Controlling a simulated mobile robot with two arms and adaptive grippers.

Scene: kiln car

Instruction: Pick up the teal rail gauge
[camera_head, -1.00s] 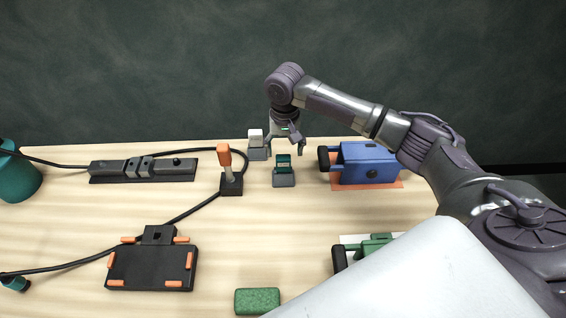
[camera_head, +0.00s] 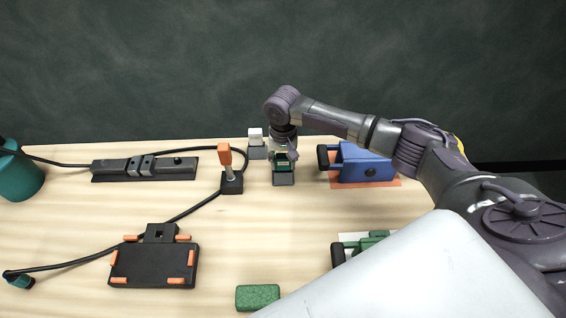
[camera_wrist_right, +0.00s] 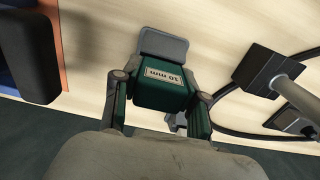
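The teal rail gauge (camera_head: 282,166) stands in a small grey holder (camera_head: 283,180) near the back of the table. In the right wrist view the gauge (camera_wrist_right: 163,92) shows a pale label reading "10 mm", upside down, with its grey holder (camera_wrist_right: 162,45) beyond. My right gripper (camera_wrist_right: 160,108) is open, with one finger on each side of the gauge. A narrow gap shows on the left side; contact on the right is hard to tell. In the head view the right gripper (camera_head: 283,152) is over the gauge and partly hides it. My left gripper is not in view.
A grey holder with a white block (camera_head: 255,136) stands just behind left. An orange-topped lever (camera_head: 226,160) is close on the left, a blue clamp-like box (camera_head: 362,162) on the right. A green sponge-like block (camera_head: 257,297) lies in front.

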